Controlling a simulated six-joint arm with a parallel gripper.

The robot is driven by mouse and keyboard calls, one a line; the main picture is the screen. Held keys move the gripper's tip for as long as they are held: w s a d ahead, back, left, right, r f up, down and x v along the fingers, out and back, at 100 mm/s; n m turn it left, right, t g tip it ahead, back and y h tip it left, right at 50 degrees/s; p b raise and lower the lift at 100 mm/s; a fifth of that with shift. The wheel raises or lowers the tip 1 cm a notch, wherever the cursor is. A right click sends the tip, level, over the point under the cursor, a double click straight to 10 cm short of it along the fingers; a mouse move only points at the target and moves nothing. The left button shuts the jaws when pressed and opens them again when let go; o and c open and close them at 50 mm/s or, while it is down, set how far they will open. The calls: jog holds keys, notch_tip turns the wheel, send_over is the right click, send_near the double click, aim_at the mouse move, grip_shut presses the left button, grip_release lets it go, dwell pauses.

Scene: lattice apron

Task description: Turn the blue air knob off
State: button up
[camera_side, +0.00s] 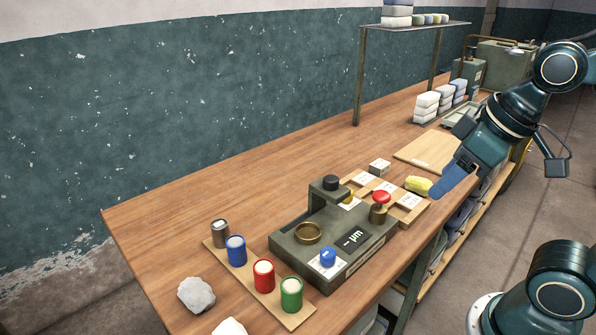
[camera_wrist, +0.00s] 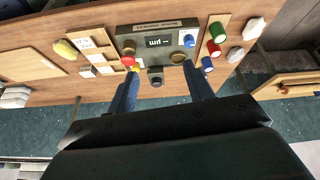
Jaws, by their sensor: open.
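The blue air knob (camera_side: 327,257) sits on a white plate at the front corner of a dark green gauge device (camera_side: 290,240), beside its "µm" display. The knob also shows in the wrist view (camera_wrist: 189,41), near the device's edge. Which setting it points to is too small to tell. My gripper (camera_side: 436,189) is at the right in the side view, well away from the knob. In the wrist view my gripper (camera_wrist: 163,72) has its two blue fingers wide apart with nothing held between them.
The device also carries a brass ring (camera_side: 308,233), a black-topped post (camera_side: 330,183) and a red knob (camera_side: 381,196). A yellow lump (camera_side: 418,185) lies near my gripper. White rocks (camera_side: 196,294) lie at front left.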

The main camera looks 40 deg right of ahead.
jog(key=w+a+f+n+g, duration=0.1)
jog(key=w+a+n+g, duration=0.25)
jog(key=w+n, duration=0.5)
jog(key=n+g, duration=0.2)
jog(key=n, duration=0.4)
send_over(328, 252)
notch_tip(328, 252, down, 5)
jog(key=shift+w+f, duration=0.15)
jog(key=shift+w, duration=0.05)
jog(key=shift+f, duration=0.15)
notch_tip(328, 252, down, 14)
jog(key=shift+s+r, duration=0.15)
jog(key=shift+r, duration=0.1)
jog(key=c, duration=1)
